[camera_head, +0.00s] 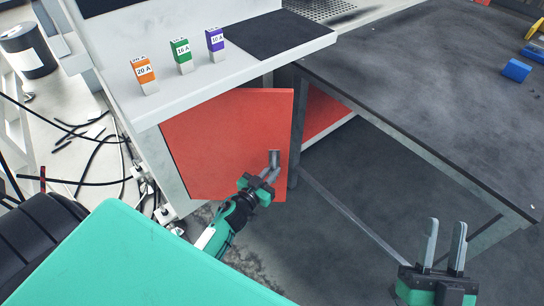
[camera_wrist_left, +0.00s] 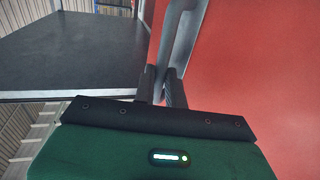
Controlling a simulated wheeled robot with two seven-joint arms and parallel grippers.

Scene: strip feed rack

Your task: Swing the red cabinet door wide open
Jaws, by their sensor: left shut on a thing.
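The red cabinet door (camera_head: 225,140) sits under the white counter in the head view. Its right edge stands out from the cabinet, and a red interior panel shows past it, so it looks partly open. Its grey handle (camera_head: 274,158) is near the right edge. My left gripper (camera_head: 270,174) is shut on the handle. In the left wrist view the fingers (camera_wrist_left: 163,84) close around the handle bar (camera_wrist_left: 178,45), with the red door (camera_wrist_left: 255,75) filling the right side. My right gripper (camera_head: 444,246) is open and empty at the lower right, apart from the door.
Orange, green and purple labelled blocks (camera_head: 183,56) stand on the white counter (camera_head: 240,72). A dark table (camera_head: 430,100) with a blue block (camera_head: 516,70) stands at the right. Cables (camera_head: 85,140) lie at the left. The floor before the door is clear.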

